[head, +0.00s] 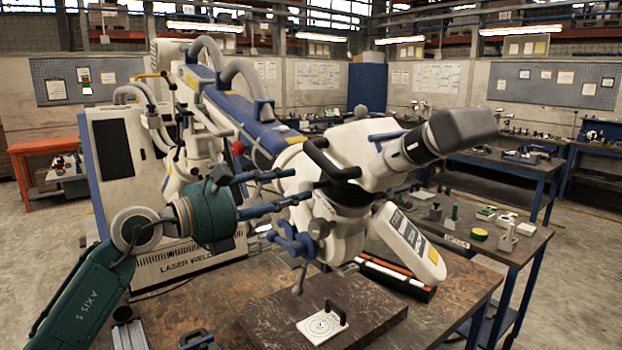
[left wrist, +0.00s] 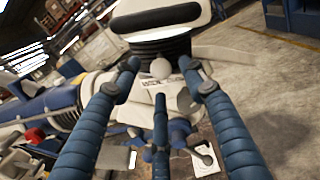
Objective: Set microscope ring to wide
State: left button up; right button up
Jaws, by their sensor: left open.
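The microscope head (head: 372,152) is white with a dark grey eyepiece and hangs from the laser welder's arm. Its dark ring (head: 348,193) sits below the head, with a black looped handle beside it. In the left wrist view a dark ribbed ring (left wrist: 160,47) shows ahead, with a pale round knob (left wrist: 160,68) and small markings under it. My left gripper (head: 296,187) is open, its blue fingers pointing at the ring from the left. In the left wrist view the fingertips (left wrist: 162,74) lie on either side of the knob, with nothing clearly gripped. I cannot tell whether they touch it. The ring's setting is unreadable.
A dark board (head: 375,310) with a white target card (head: 322,326) lies on the workbench below the head. Blue knobs (head: 295,240) stick out below the fingers. The white laser welder cabinet (head: 118,165) stands behind my left arm. A side table (head: 470,250) holds small tools.

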aim_at(311, 183)
pick_arm(q)
jog(key=p+x, duration=0.1)
jog(key=x, duration=0.4)
jog(key=shift+d+r, duration=0.1)
jog(key=shift+d, duration=0.05)
jog(key=shift+w+d+p, duration=0.25)
jog(key=shift+p, duration=0.05)
pick_arm(e)
jog(key=shift+w+d+r, duration=0.2)
jog(key=shift+d+r, duration=0.4)
jog(key=shift+w+d+r, duration=0.15)
jog(key=shift+d+r, duration=0.4)
jog(key=shift+d, duration=0.05)
pick_arm(q)
grip_shut()
pick_arm(e)
jog(key=shift+a+f, duration=0.1)
jog(key=shift+a, duration=0.7)
